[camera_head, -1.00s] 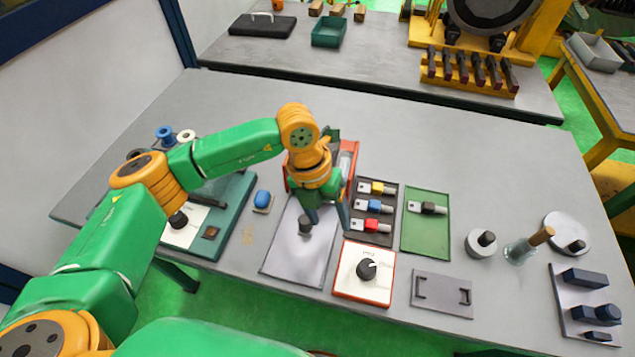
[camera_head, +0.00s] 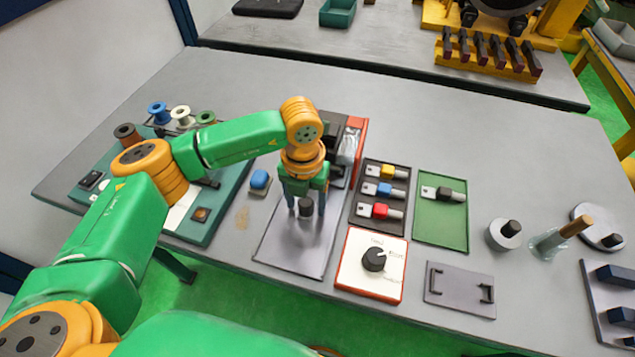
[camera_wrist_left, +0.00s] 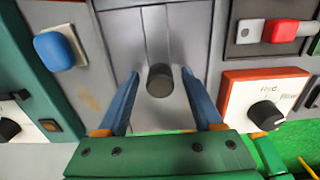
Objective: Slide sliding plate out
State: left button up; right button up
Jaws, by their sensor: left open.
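The sliding plate (camera_head: 285,246) is a flat grey sheet with a dark round knob (camera_head: 306,208) standing on it. It lies on the table in front of the red-sided machine. My left gripper (camera_head: 306,205) points down over the plate with its fingers on either side of the knob. In the left wrist view the gripper (camera_wrist_left: 160,90) is open, its blue fingers spread wide, and the knob (camera_wrist_left: 160,80) stands between them with a gap on both sides. My right gripper is not in view.
A blue button (camera_head: 260,179) sits left of the plate. A dial box (camera_head: 371,264) and a tray of coloured keys (camera_head: 364,213) stand close on the right. A teal panel with spools (camera_head: 182,116) lies at the left. The table's front edge is just below the plate.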

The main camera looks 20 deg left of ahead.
pick_arm(q)
jog(key=shift+s+r, duration=0.1)
jog(key=c, duration=0.9)
jog(key=shift+s+a+p, duration=0.1)
jog(key=shift+s+p, duration=0.8)
jog(key=shift+s, duration=1.7)
jog(key=shift+c, duration=0.2)
jog(key=shift+s, duration=2.3)
jog(key=o, duration=0.9)
jog(key=shift+o, duration=0.2)
jog(key=shift+p, duration=0.3)
notch_tip(320, 180, up, 6)
jog(key=p, duration=0.3)
jog(key=shift+p, duration=0.35)
